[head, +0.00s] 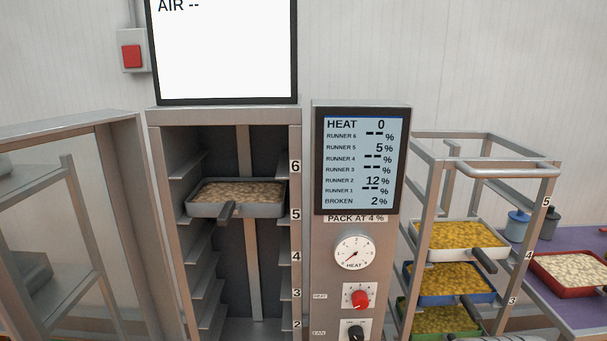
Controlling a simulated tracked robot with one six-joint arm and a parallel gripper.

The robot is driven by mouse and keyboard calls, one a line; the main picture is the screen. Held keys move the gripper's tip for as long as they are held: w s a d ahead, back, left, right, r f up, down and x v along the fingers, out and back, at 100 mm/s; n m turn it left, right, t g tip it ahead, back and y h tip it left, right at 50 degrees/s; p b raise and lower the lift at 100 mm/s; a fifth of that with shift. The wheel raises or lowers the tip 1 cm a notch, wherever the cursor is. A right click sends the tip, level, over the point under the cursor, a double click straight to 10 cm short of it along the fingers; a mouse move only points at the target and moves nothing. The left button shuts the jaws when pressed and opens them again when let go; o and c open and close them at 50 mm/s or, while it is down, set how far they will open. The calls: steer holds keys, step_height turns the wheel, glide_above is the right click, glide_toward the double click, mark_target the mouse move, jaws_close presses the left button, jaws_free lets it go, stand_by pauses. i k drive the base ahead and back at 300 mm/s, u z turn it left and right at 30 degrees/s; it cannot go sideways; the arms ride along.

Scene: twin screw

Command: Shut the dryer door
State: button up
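The dryer (225,116) is a tall grey cabinet in the middle of the head view, and its front is open. Its door (132,210) is a metal-framed clear panel at the left, swung out away from the opening. A grey tray (250,210) of light brown pieces sits on the runners at number 5, its dark handle (228,212) pointing out at the front. The bottom of the dryer is cut off by the frame. My gripper cannot be made out in this view.
A control panel (318,260) right of the opening has a display reading heat 0, with a dial and knobs below. A rack (425,190) with several trays of yellow pieces stands further right. A red tray (570,288) lies on a purple surface (560,240).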

mark_target(119, 134)
steer(key=u, duration=3.35)
steer(key=i, duration=1.45)
